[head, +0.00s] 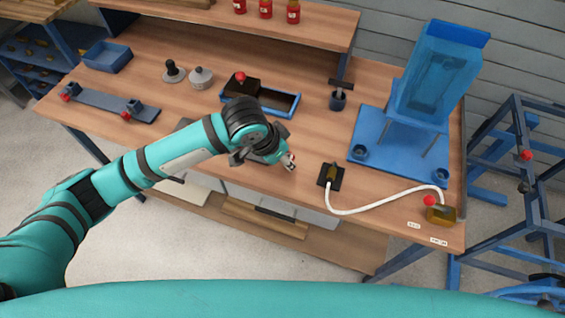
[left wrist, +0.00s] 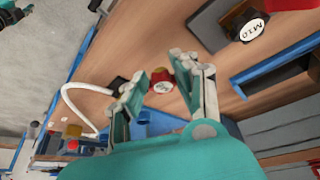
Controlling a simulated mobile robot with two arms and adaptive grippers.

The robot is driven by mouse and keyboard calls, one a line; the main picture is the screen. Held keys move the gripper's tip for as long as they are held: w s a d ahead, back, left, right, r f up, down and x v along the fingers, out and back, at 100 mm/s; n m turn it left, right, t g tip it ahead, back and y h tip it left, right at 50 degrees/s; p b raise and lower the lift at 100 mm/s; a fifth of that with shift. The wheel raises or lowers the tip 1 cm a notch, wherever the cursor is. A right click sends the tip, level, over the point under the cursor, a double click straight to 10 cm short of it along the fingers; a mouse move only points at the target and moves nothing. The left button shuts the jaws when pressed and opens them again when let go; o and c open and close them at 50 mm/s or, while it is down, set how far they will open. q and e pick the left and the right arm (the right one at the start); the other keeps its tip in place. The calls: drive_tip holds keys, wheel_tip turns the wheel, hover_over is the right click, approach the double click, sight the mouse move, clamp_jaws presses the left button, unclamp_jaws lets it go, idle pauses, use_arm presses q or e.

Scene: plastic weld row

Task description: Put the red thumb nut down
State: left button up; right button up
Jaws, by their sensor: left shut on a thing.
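My left gripper (head: 287,160) is low over the front middle of the wooden workbench. In the left wrist view its two fingertips (left wrist: 163,70) are shut on the red thumb nut (left wrist: 160,76), which has a pale, marked end face. In the head view the gripper mostly hides the nut. I cannot tell whether the nut touches the bench top. A black knob marked M10 (left wrist: 251,27) lies by a grey plate (left wrist: 208,27) beside the gripper.
A black block with a white hose (head: 378,207) stands right of the gripper. A blue fixture (head: 372,137) is farther right. A blue-edged tray (head: 283,111) is behind the gripper. Bare wood (head: 312,135) lies between the tray and block.

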sight(286, 171)
use_arm(q)
drive_tip(key=shift+a+f, duration=0.1)
drive_tip(key=shift+f, duration=1.4)
drive_tip(key=shift+s+f, duration=0.1)
drive_tip(key=shift+f, duration=0.2)
drive_tip(key=shift+f, duration=0.3)
drive_tip(key=o, duration=1.1)
drive_tip(key=shift+c, duration=0.2)
drive_tip(key=shift+r, duration=0.3)
drive_tip(key=v, duration=1.2)
drive_tip(key=shift+r, duration=0.35)
